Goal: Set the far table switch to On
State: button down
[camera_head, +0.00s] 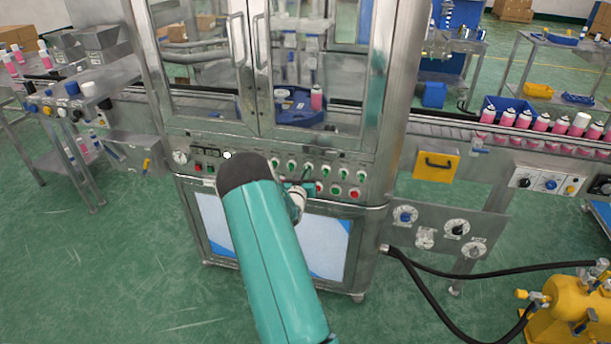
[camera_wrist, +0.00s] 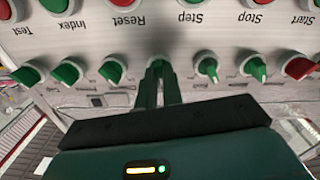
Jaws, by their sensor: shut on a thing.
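A row of green rotary switches runs along the front panel (camera_head: 338,178) of the steel cabinet. In the wrist view, which shows the panel upside down, my gripper (camera_wrist: 158,78) is shut on one green switch (camera_wrist: 157,64) in the middle of the row. Its label is hidden by the fingers and shadow, so I cannot read its name or setting. Neighbouring green switches stand at its left (camera_wrist: 113,70) and right (camera_wrist: 207,68); their small labels are too blurred to read. In the head view my arm covers part of the panel and my gripper (camera_head: 302,187).
Push buttons labelled Reset, Step and Stop sit beside the switch row, with a red Stop button (camera_wrist: 250,4). The cabinet's glass doors (camera_head: 318,70) are closed above. A conveyor with pink cans (camera_head: 523,119) runs right. A yellow tank (camera_head: 580,310) and black hose lie at lower right.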

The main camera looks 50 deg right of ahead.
jog(key=shift+m, duration=4)
jog(key=c, duration=1.5)
grip_release()
jog(key=shift+c, duration=0.2)
jog(key=shift+a, duration=0.1)
jog(key=v, duration=1.3)
jog(key=shift+s+a, duration=0.2)
jog(key=shift+a, duration=0.1)
jog(key=shift+r, duration=0.1)
